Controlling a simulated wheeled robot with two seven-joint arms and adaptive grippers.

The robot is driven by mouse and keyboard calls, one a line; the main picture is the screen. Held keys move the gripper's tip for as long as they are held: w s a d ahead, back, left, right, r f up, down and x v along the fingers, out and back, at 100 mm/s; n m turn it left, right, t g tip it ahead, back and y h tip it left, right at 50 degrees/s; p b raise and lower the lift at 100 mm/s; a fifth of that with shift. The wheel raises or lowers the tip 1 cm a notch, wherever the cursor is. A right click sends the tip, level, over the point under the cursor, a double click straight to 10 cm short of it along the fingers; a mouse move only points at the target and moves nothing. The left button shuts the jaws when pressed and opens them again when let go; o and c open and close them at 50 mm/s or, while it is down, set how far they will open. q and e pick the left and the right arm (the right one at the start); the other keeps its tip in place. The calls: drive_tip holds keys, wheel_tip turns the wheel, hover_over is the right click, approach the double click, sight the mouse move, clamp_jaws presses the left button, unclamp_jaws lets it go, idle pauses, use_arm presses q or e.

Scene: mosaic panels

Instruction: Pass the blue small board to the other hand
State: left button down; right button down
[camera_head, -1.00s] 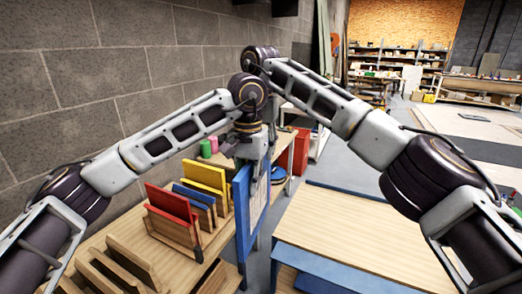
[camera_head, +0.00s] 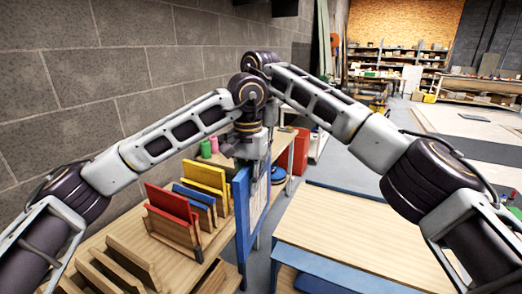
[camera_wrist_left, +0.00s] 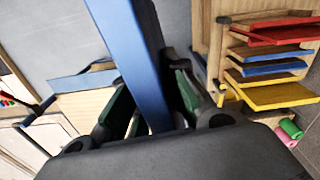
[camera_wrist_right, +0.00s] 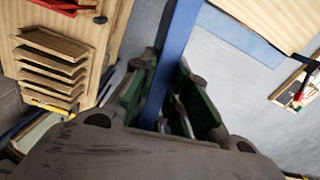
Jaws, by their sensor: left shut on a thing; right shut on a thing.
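The blue small board (camera_head: 242,212) hangs upright below my two wrists in the head view, seen nearly edge-on, with a pale panel on its right face. In the left wrist view the board (camera_wrist_left: 130,62) runs between the green-padded fingers of my left gripper (camera_wrist_left: 152,108), which is shut on it. In the right wrist view the board (camera_wrist_right: 172,65) also passes between the fingers of my right gripper (camera_wrist_right: 162,95), shut on it too. In the head view my left gripper (camera_head: 246,150) is at the board's top; my right gripper is mostly hidden behind it.
A wooden table on the left carries racks with red (camera_head: 171,203), blue (camera_head: 195,192) and yellow (camera_head: 205,175) boards. A blue-edged wooden table (camera_head: 370,235) is on the right. A brick wall is close on the left.

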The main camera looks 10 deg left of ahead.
use_arm(q)
drive_tip(key=c, duration=1.3)
unclamp_jaws()
drive_tip(key=shift+r, duration=0.2)
